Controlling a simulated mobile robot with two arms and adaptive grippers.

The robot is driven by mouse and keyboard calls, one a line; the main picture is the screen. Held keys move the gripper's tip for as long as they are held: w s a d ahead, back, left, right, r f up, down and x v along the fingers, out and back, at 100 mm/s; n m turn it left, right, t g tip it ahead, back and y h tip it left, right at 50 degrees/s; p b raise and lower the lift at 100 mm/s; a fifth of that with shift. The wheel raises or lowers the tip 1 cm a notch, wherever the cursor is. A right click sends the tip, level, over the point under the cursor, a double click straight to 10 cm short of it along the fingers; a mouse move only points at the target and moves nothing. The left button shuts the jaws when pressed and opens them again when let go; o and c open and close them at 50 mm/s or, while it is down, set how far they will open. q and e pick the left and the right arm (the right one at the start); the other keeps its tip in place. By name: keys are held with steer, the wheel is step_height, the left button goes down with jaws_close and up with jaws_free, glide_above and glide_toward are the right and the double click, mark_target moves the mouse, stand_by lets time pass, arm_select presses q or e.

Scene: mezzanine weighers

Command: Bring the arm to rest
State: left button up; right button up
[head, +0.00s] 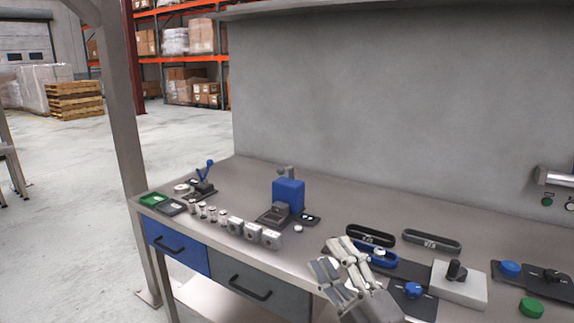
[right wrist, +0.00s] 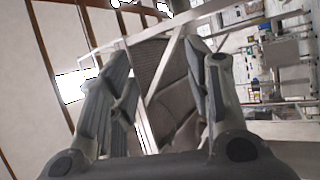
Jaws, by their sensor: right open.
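My right gripper (head: 338,268) is in the lower right of the head view, over the front part of the grey workbench (head: 340,220). Its fingers are apart and nothing is between them. The right wrist view also shows its two fingers (right wrist: 165,95) spread, with an empty gap. My left gripper is in neither view.
A blue device (head: 288,194) stands mid-bench, with several grey blocks (head: 252,232) in front. A grey panel (head: 400,110) closes the back.

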steer(key=s+d+f+m+g+h, duration=0.4)
steer(key=d+f+m+h, duration=0.3)
steer(key=f, duration=0.4)
steer(key=s+d+f+m+g+h, duration=0.3)
steer(key=s+d+f+m+h, duration=0.15)
steer(key=f+m, duration=0.5)
steer(key=s+f+m+g, duration=0.1)
steer(key=s+f+g, duration=0.5)
steer(key=s, duration=0.4)
steer(key=s+f+m+g, duration=0.1)
steer(key=s+f+g, duration=0.2)
steer(key=s+f, duration=0.6)
step_height(320, 180, down, 25)
steer(key=s+g, duration=0.2)
steer(key=s+d+f, duration=0.2)
steer(key=s+f, duration=0.5)
steer(key=s, duration=0.1)
steer(key=s+d+f, duration=0.1)
steer(key=s+f, duration=0.7)
steer(key=shift+s+d+f+g, duration=0.15)
steer(key=shift+d+g, duration=0.2)
steer(key=shift+g, duration=0.05)
